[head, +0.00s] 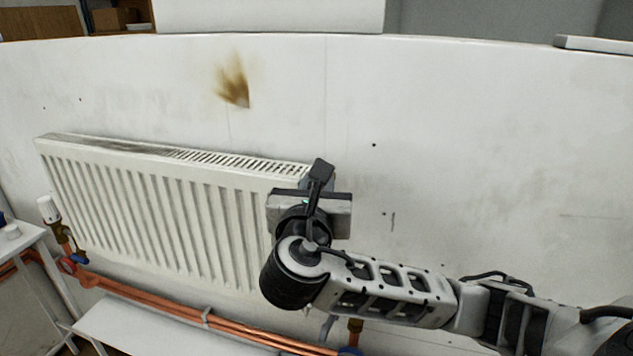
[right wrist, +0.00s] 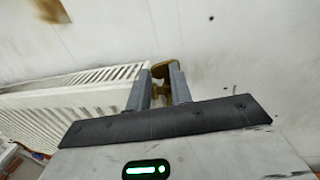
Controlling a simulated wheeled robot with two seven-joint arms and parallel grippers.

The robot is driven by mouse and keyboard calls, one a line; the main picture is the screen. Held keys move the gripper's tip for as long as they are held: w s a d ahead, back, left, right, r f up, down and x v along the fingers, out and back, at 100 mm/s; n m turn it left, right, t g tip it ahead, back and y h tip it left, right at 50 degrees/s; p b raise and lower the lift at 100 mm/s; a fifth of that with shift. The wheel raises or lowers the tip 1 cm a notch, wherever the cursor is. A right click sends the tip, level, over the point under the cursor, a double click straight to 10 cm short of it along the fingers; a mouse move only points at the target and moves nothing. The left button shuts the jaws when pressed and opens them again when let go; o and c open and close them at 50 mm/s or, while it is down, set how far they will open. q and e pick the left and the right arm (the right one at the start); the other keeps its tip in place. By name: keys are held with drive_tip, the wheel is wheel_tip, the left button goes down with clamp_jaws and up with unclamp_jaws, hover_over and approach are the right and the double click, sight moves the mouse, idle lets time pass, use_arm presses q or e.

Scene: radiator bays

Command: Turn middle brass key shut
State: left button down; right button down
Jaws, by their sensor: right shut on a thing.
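In the right wrist view a brass key (right wrist: 163,69) stands at the upper right end of the white radiator (right wrist: 70,98), which also shows in the head view (head: 160,215). My right gripper (right wrist: 159,84) has its two grey fingers on either side of the brass and is shut on it. The fingers partly cover the key, so its exact angle is hard to tell. In the head view my right gripper (head: 310,203) is at the radiator's right end, and its body hides the key and fingertips. My left gripper is not in view.
A white table (head: 20,237) stands at the left edge. The wall (head: 460,150) right of the radiator is clear.

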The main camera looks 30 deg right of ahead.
drive_tip(key=shift+d+r+m+h, duration=0.3)
drive_tip(key=shift+d+r+h, duration=0.1)
drive_tip(key=shift+d, duration=0.15)
idle(0.4)
drive_tip(key=c, duration=1.4)
unclamp_jaws()
drive_tip(key=o, duration=0.4)
drive_tip(key=shift+s+d, duration=0.25)
drive_tip(key=shift+s, duration=0.05)
drive_tip(key=shift+o, duration=0.2)
drive_tip(key=s+d+v, duration=0.1)
drive_tip(key=v, duration=1.7)
drive_tip(key=shift+s+d+f, duration=0.15)
drive_tip(key=shift+s+d, duration=0.05)
drive_tip(key=shift+a+g, duration=0.1)
drive_tip(key=shift+g, duration=0.2)
